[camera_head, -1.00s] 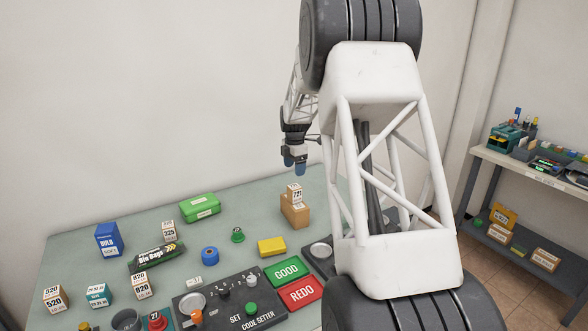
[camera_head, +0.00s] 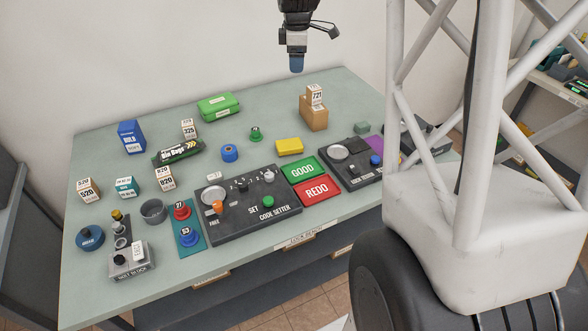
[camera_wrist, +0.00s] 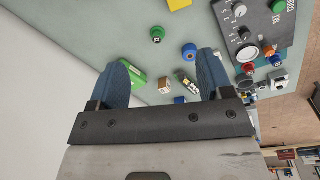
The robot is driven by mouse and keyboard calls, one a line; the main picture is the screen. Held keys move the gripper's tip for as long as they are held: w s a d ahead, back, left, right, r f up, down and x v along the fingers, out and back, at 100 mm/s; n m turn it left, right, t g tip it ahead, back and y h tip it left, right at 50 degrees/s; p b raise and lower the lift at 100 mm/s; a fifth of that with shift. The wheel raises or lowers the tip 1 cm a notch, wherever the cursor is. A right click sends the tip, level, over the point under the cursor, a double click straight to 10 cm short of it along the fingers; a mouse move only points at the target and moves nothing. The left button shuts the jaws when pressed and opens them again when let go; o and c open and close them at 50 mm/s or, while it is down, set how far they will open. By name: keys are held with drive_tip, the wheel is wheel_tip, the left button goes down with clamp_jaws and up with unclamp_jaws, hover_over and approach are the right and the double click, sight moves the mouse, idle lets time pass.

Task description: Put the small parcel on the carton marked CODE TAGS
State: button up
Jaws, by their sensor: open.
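My gripper (camera_head: 296,64) hangs in the air above the back of the table, empty. In the wrist view its two blue fingers (camera_wrist: 165,82) stand wide apart with nothing between them. A brown cardboard box (camera_head: 313,118) stands at the back right of the table, below and slightly right of my gripper. A small tan-and-white block marked 721 (camera_head: 315,94) rests on it. I cannot tell which thing is the small parcel. No CODE TAGS marking is readable; labels on the brown cartons under the table (camera_head: 211,280) are too small to read.
The green table (camera_head: 345,88) bears a control panel (camera_head: 240,195), GOOD (camera_head: 303,169) and REDO (camera_head: 318,189) pads, a yellow block (camera_head: 289,146), a green case (camera_head: 217,106), a blue box (camera_head: 131,137) and several small numbered blocks.

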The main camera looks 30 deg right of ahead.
drive_tip(key=s+a+r+m+t, duration=0.1)
drive_tip(key=s+a+r+m, duration=0.15)
drive_tip(key=s+a, duration=0.6)
drive_tip(key=s+a+r+m, duration=0.2)
drive_tip(key=s+a+m, duration=0.25)
drive_tip(key=s, duration=0.75)
drive_tip(key=s+a+f+m, duration=0.2)
drive_tip(key=s+a+m, duration=0.1)
drive_tip(key=s, duration=0.7)
drive_tip(key=s+a+f+m, duration=0.2)
drive_tip(key=s+a+m, duration=0.1)
drive_tip(key=s, duration=0.6)
drive_tip(key=shift+s+a+t, duration=0.35)
drive_tip(key=shift+a+t, duration=0.05)
drive_tip(key=shift+a, duration=0.3)
